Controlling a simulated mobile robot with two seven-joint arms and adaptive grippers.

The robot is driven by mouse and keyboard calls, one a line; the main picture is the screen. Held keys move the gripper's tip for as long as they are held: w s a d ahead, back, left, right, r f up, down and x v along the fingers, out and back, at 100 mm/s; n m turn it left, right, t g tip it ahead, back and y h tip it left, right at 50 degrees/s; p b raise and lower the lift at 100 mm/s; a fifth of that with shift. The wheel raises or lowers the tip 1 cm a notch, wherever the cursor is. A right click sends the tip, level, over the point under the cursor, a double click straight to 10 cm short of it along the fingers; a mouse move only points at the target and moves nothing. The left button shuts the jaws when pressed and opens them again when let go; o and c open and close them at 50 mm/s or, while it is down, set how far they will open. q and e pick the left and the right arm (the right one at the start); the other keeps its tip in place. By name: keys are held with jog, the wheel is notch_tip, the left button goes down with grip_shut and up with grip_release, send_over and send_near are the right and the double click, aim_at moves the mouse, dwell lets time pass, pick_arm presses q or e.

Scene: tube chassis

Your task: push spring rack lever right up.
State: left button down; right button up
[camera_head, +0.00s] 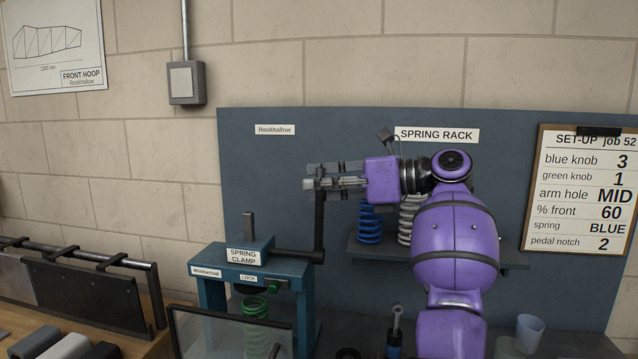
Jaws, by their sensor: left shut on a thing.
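A black lever (319,225) stands upright at the right side of the teal spring clamp (213,262), bending in to the clamp at its lower end. My left gripper (320,180) comes in from the right on a purple arm and is shut on the upper end of the black lever. The fingers cover part of the lever's top. The sign "SPRING RACK" (437,135) is on the blue-grey back panel (290,135) above my arm. My right gripper is not in view.
A shelf (365,250) holds a blue spring (370,222) and a pale spring (407,220), partly hidden by my arm. A green spring (255,307) sits under the clamp. A set-up board (580,190) hangs at right. A cup (529,333) stands below it.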

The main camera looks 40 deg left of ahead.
pick_arm(q)
jog(key=shift+r, duration=0.1)
jog(key=c, duration=1.7)
grip_release()
jog(key=shift+w, duration=0.15)
jog(key=shift+c, duration=0.2)
jog(key=v, duration=1.2)
